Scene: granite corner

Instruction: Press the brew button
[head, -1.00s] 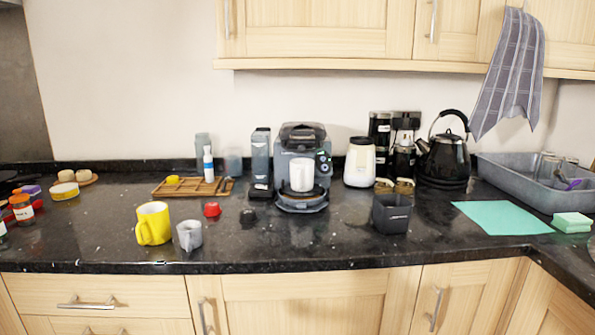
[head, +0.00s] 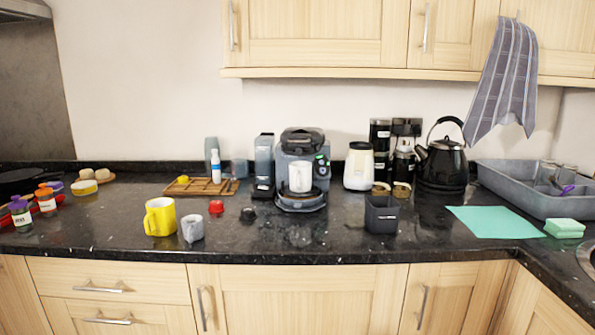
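The grey and black coffee machine (head: 302,143) stands on the dark granite counter near the middle of the head view. A white mug (head: 300,177) sits on its drip tray, under the spout. A dark control panel (head: 321,166) with small green marks is on the right of the machine's front. The brew button is too small to make out for certain. My gripper and arm are not in view.
A yellow mug (head: 160,217), a grey cup (head: 192,228), a red pod (head: 216,207) and a black pod (head: 248,215) lie front left. A dark square bin (head: 381,215) stands front right. The black kettle (head: 442,165) is further right. Counter directly before the machine is clear.

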